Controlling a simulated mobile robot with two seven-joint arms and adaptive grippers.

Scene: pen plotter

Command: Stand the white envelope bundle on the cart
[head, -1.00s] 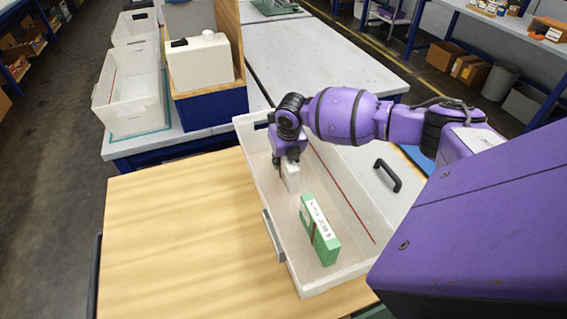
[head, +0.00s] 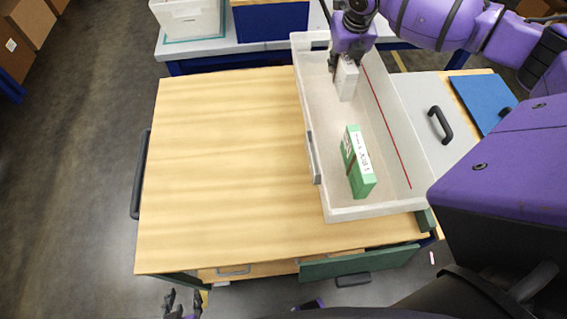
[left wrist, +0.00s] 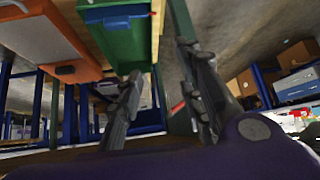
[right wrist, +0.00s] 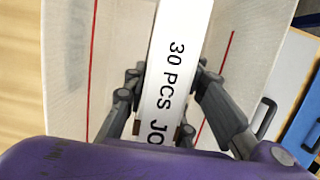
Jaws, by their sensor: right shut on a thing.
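The white envelope bundle (head: 347,83) is upright inside the far part of a long translucent tray (head: 338,214). My right gripper (head: 346,57) is shut on its top from above. In the right wrist view, the bundle's white face with "30 PCS" print (right wrist: 178,30) sits between the fingers (right wrist: 166,85). I cannot tell if its bottom touches the tray floor. The tray lies on the right part of the wood-topped cart (head: 225,170). My left gripper (head: 183,299) is empty and low by the cart's near side; its fingers (left wrist: 160,95) are apart in the left wrist view.
A green bundle with a white label (head: 359,170) stands in the tray's near part. The cart's left and middle top is bare wood. Drawers at its near side appear pulled out (head: 345,263). A black handle (head: 440,123) and blue panel (head: 482,103) are right of the tray.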

